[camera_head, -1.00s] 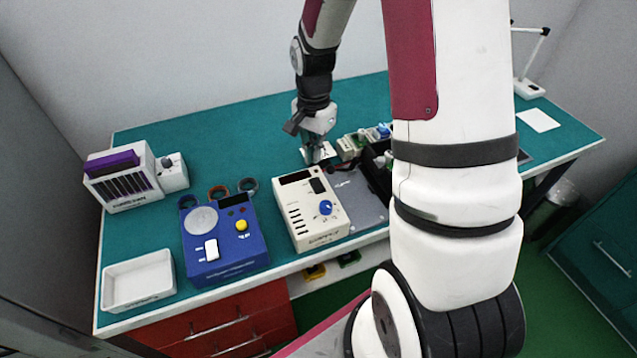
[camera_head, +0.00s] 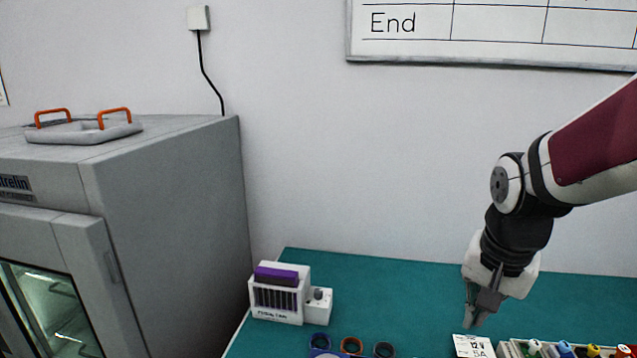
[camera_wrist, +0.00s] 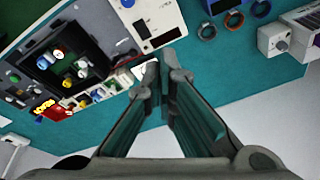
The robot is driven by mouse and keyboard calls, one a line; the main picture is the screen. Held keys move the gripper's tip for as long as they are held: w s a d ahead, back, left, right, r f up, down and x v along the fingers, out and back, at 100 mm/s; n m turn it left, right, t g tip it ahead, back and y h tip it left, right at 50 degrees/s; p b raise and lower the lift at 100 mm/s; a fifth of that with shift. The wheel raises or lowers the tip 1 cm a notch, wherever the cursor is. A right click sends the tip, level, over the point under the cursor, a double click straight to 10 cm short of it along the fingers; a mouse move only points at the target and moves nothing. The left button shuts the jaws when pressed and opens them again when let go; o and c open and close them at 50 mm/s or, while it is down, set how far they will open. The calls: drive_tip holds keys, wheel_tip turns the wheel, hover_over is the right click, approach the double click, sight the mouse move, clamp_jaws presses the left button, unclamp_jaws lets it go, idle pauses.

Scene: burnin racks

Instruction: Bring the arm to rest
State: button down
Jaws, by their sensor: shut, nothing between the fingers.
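My arm reaches in from the right of the head view, bent downward at the wrist. My gripper (camera_head: 471,318) points down above the green bench top (camera_head: 400,290), close to a white card marked 12V 5A (camera_head: 474,346). In the wrist view the tips of my gripper (camera_wrist: 164,72) come together with nothing between them. It is shut and empty. How high the tips are above the bench is hard to tell.
A white unit with a purple top (camera_head: 280,293) stands at the bench's left end, with several coloured rings (camera_head: 351,345) nearby. A grey oven-like cabinet (camera_head: 165,210) stands left. The wrist view shows a black tray of small parts (camera_wrist: 62,65). The bench behind my gripper is clear.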

drive_tip(key=s+a+r+n+t, duration=0.1)
drive_tip(key=s+a+r+n, duration=0.1)
drive_tip(key=s, duration=0.4)
drive_tip(key=s+a+r+n+t, duration=0.2)
drive_tip(key=s+a+r+n, duration=0.1)
drive_tip(key=s+r+n, duration=0.2)
drive_tip(key=shift+s+a+r+n+y, duration=0.3)
drive_tip(key=shift+s+a+r+y, duration=0.1)
drive_tip(key=shift+s+r, duration=0.6)
